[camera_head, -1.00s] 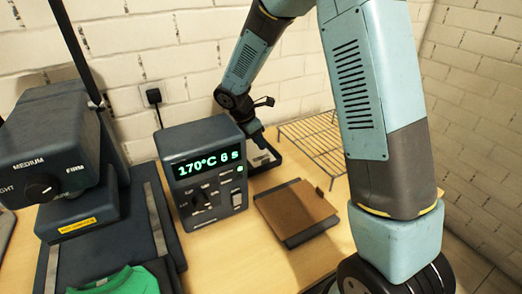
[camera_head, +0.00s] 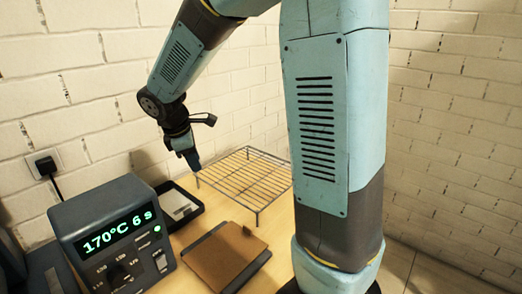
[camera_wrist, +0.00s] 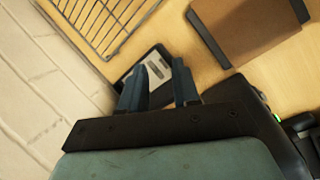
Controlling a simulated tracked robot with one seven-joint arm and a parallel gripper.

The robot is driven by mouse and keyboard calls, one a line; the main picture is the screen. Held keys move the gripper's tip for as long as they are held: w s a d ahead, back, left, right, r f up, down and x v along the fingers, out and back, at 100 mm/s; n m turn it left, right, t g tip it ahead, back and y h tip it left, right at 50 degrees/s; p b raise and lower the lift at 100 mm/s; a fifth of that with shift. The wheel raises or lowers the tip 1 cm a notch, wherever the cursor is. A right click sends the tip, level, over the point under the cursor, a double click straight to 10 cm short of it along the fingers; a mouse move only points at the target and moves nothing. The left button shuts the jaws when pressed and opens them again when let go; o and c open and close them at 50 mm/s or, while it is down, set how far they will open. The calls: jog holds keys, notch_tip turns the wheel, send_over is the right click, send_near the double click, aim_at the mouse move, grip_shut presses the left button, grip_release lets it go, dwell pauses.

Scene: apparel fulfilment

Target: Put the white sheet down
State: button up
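A white sheet (camera_head: 178,206) with grey marks lies in a shallow black tray (camera_head: 190,218) between the control box and the wire rack. In the wrist view the sheet (camera_wrist: 157,72) shows just past my fingertips, partly hidden by them. My gripper (camera_head: 193,162) hangs above the tray's far right side, pointing down. In the wrist view its two blue fingers (camera_wrist: 160,78) are apart, and I see nothing held between them.
A wire rack (camera_head: 243,180) stands right of the tray. A brown board with a dark edge (camera_head: 225,256) lies in front. A dark control box (camera_head: 112,240) reading 170°C 6 s is at left. A brick wall (camera_head: 70,90) rises behind.

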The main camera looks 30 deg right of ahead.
jog(key=s+d+r+m+t+y, duration=0.1)
jog(key=s+d+r+m, duration=0.2)
jog(key=s+m, duration=0.2)
jog(key=s+d+r+m+t+y, duration=0.1)
jog(key=s+d+r+m, duration=0.2)
jog(key=s, duration=0.7)
jog(key=s+d+r+m+t+y, duration=0.1)
jog(key=s+d+r+m, duration=0.3)
jog(key=s+m, duration=0.4)
jog(key=shift+r, duration=0.55)
jog(key=shift+w, duration=0.1)
